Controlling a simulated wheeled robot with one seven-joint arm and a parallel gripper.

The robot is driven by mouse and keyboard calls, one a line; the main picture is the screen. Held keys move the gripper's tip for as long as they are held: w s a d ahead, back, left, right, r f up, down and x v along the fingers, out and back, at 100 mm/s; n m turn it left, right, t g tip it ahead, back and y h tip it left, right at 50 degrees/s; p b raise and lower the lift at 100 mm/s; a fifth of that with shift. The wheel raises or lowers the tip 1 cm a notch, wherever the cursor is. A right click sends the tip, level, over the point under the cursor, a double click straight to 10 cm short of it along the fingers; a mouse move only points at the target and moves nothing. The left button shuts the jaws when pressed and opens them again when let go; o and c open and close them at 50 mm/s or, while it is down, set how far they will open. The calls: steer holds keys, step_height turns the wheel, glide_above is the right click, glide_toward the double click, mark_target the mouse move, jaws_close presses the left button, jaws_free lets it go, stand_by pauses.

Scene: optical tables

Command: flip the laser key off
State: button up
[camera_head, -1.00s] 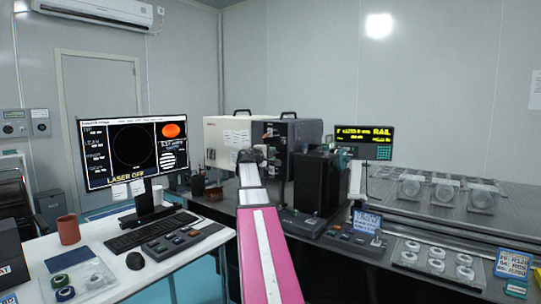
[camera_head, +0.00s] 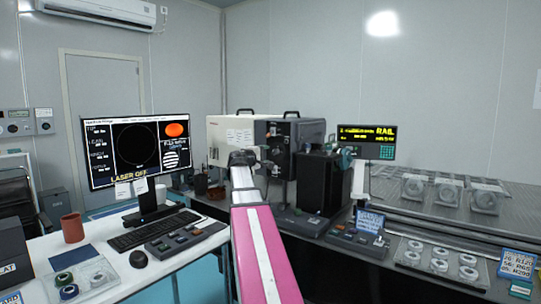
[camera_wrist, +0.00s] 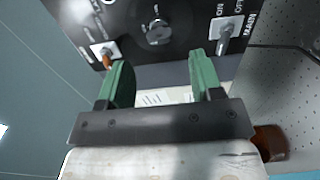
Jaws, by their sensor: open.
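The laser box (camera_head: 228,138) has a black front panel (camera_head: 287,135) with controls in the head view. In the wrist view the panel (camera_wrist: 185,20) fills the top. A round key-like knob (camera_wrist: 158,32) is at its middle. A metal switch (camera_wrist: 224,36) marked ON, OFF and MAIN is at right, and a small orange-tipped switch (camera_wrist: 106,56) at left. Which is the laser key I cannot read for certain. My gripper (camera_wrist: 162,70) is open and empty, its green fingers pointing toward the panel below the knob, seemingly apart from it. In the head view my arm hides most of it.
The monitor (camera_head: 137,150) reads LASER OFF. A black upright unit (camera_head: 318,182) stands right of the panel, with a RAIL display (camera_head: 367,142) behind it. The desk at left holds a keyboard (camera_head: 155,230) and a brown mug (camera_head: 73,228). A brown cup-like object (camera_wrist: 270,142) shows at lower right in the wrist view.

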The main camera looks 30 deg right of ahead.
steer(key=shift+v, duration=2.1)
